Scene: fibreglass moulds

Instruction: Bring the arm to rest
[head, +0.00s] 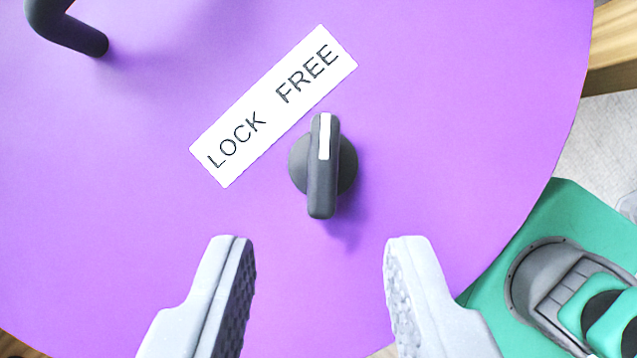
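My gripper (320,243) is open and empty at the bottom of the head view. Its two light grey fingers stand wide apart, with dark textured pads facing each other. Beyond the fingertips, a dark grey knob (322,185) with a white mark sits on a purple round panel (150,230). The knob's bar stands nearly upright in the picture, with its white mark at the upper end. The knob lies between the lines of the fingers, and neither finger appears to touch it. The rest of my arm is not in view.
A white label (275,105) reading "LOCK FREE" lies slanted beside the knob. A dark bent handle (70,28) stands out at the upper left. A green and grey piece of equipment (560,270) is at the lower right, and a wooden edge (613,50) is at the upper right.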

